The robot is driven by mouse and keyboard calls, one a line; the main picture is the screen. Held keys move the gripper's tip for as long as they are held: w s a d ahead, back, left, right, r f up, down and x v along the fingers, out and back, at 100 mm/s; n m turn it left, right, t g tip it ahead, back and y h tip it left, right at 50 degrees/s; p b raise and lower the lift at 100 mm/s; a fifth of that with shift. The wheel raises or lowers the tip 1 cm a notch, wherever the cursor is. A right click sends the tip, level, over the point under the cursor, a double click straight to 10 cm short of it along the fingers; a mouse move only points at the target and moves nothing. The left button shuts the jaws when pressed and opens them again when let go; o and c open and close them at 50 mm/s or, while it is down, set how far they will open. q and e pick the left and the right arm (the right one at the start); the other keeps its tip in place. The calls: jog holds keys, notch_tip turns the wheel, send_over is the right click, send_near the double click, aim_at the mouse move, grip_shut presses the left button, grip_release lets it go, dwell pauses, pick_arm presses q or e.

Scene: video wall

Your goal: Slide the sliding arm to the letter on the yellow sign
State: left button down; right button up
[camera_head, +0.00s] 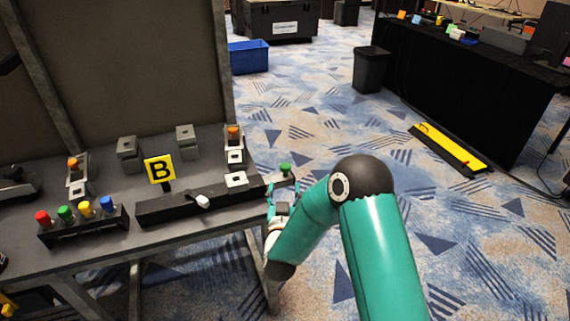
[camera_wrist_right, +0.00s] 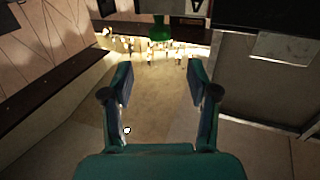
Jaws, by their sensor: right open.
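The yellow sign (camera_head: 160,169) with a black letter B stands upright behind a long black slide box (camera_head: 175,208) on the grey table. The sliding arm (camera_head: 202,201) shows as a small white-tipped lever near the middle of the box; letters on the box are too small to read. My right gripper (camera_head: 281,193) is just off the table's right edge, right of the box and apart from the lever. In the wrist view its two fingers (camera_wrist_right: 160,85) are spread with nothing between them. My left gripper is not in view.
A green knob (camera_head: 285,168) sits on a dark block just beyond my right gripper. A rack with red, green, yellow and blue knobs (camera_head: 82,215) stands left of the box. Grey blocks with orange and white parts (camera_head: 235,157) stand near the right edge. Carpet lies open to the right.

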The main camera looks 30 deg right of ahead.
aim_at(286, 169)
jog(key=p+x, duration=0.1)
jog(key=x, duration=1)
jog(key=shift+c, duration=0.3)
grip_shut()
